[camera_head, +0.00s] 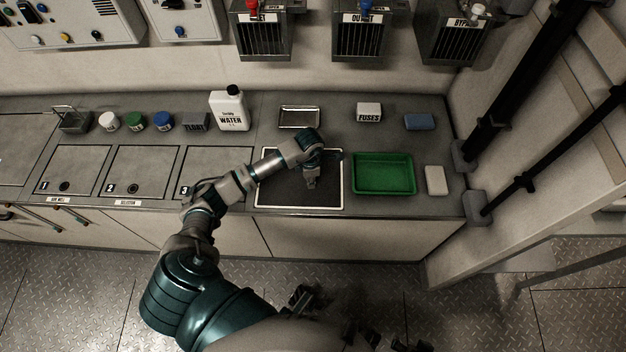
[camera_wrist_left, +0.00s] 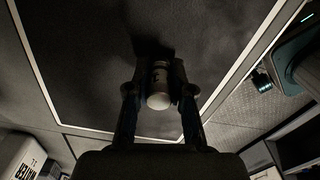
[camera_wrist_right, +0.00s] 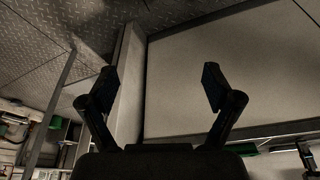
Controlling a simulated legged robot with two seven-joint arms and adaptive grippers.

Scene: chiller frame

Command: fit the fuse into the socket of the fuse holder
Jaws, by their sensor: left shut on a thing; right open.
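My left gripper (camera_head: 311,182) reaches down over the dark mat (camera_head: 270,190) with the white border on the counter. In the left wrist view the left gripper (camera_wrist_left: 158,88) is shut on a pale cylindrical fuse (camera_wrist_left: 158,99) with dark marks on its side. The fuse is between the two fingers, over the mat; I cannot tell whether it touches the mat. In the head view the fuse is too small to make out. My right gripper (camera_wrist_right: 160,79) is open and empty in its wrist view, in front of a plain pale panel. I cannot make out a fuse holder or its socket.
A green tray (camera_head: 383,188) stands right of the mat. A box marked FUSES (camera_head: 369,113), a blue block (camera_head: 419,121), a white block (camera_head: 436,180) and a metal tray (camera_head: 299,117) lie around. A white water bottle (camera_head: 230,110) stands behind left.

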